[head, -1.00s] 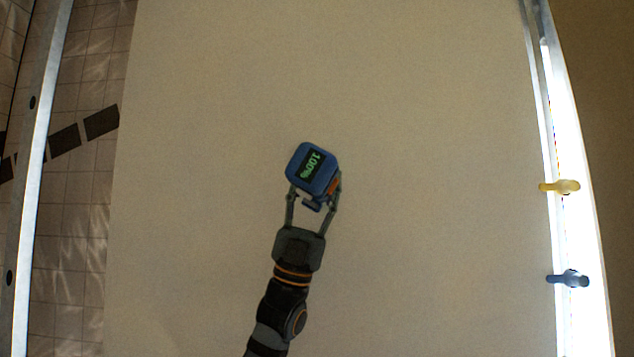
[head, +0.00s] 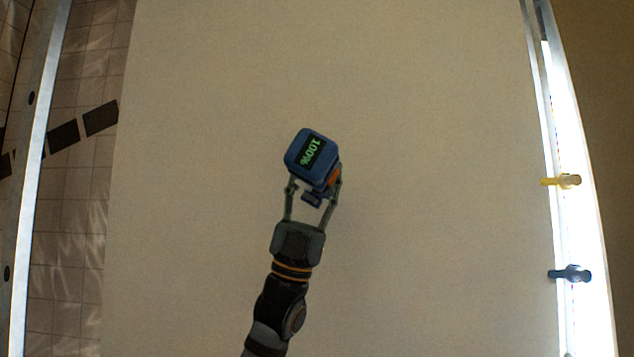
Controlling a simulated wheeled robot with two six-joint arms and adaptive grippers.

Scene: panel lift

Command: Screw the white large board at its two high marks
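The white large board (head: 420,120) fills the middle of the head view, looking beige in this light. I see no marks on the part that shows. My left gripper (head: 314,187) comes in from the bottom, left of centre, and is shut on a blue power screwdriver (head: 297,153). The screwdriver's display reads 100% in green, and an orange part shows at its side. It is in front of the board; its tip is hidden, so I cannot tell whether it touches. My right gripper is out of view.
A metal rail (head: 34,170) runs down the left, with a tiled surface (head: 75,215) between it and the board. A bright metal post (head: 583,230) on the right carries a yellow clamp-like piece (head: 562,181) and a dark one (head: 571,273).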

